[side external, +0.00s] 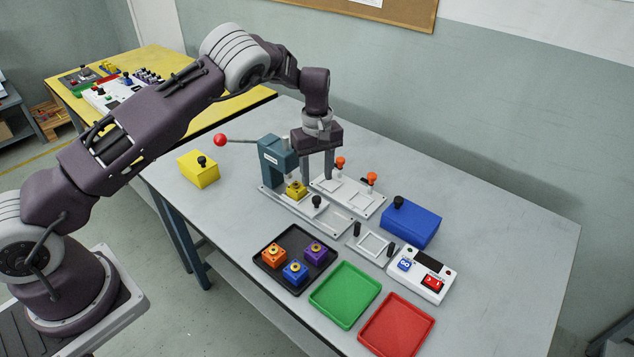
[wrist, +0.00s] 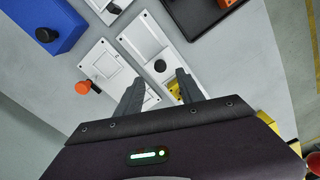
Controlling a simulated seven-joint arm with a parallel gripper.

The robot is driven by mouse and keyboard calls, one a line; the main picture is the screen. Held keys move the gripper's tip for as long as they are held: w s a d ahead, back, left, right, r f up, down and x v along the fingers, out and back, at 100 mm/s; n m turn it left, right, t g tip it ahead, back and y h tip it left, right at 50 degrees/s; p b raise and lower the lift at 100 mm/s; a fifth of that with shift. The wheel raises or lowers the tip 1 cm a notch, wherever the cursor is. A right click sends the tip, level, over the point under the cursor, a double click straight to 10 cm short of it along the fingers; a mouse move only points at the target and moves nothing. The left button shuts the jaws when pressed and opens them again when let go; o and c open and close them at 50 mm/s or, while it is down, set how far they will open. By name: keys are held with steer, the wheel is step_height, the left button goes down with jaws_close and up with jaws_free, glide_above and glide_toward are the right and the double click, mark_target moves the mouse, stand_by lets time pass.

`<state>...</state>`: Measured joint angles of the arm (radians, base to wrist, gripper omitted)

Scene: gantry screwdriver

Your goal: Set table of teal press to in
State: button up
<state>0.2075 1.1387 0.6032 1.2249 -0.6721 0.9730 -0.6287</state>
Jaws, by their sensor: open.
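The teal press (side external: 278,160) stands on a pale base plate, its lever with a red ball (side external: 220,140) pointing left. Its sliding table carries a yellow block (side external: 296,188) near the press head and a black knob (side external: 316,201). In the wrist view the knob (wrist: 160,66) and part of the yellow block (wrist: 173,88) show; the press body is hidden. My gripper (side external: 318,181) is open and empty, pointing down close to the press's right side. In the wrist view its fingertips (wrist: 160,77) lie to either side of the knob area; their height above it is unclear.
A white fixture with orange knobs (side external: 347,196) stands close behind my gripper. A blue box (side external: 411,222), a switch box (side external: 424,274), a black tray (side external: 270,270) of colored blocks, a green tray (side external: 345,294) and a red tray (side external: 397,325) lie rightward and in front. A yellow box (side external: 198,171) stands left.

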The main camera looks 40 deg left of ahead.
mark_target(317, 198)
steer(key=m, duration=1.9)
steer(key=shift+m, duration=0.4)
steer(key=m, duration=0.5)
steer(key=shift+f+m, duration=0.15)
steer(key=shift+m, duration=0.25)
step_height(317, 198, down, 7)
steer(key=shift+w+r, duration=0.1)
jaws_close()
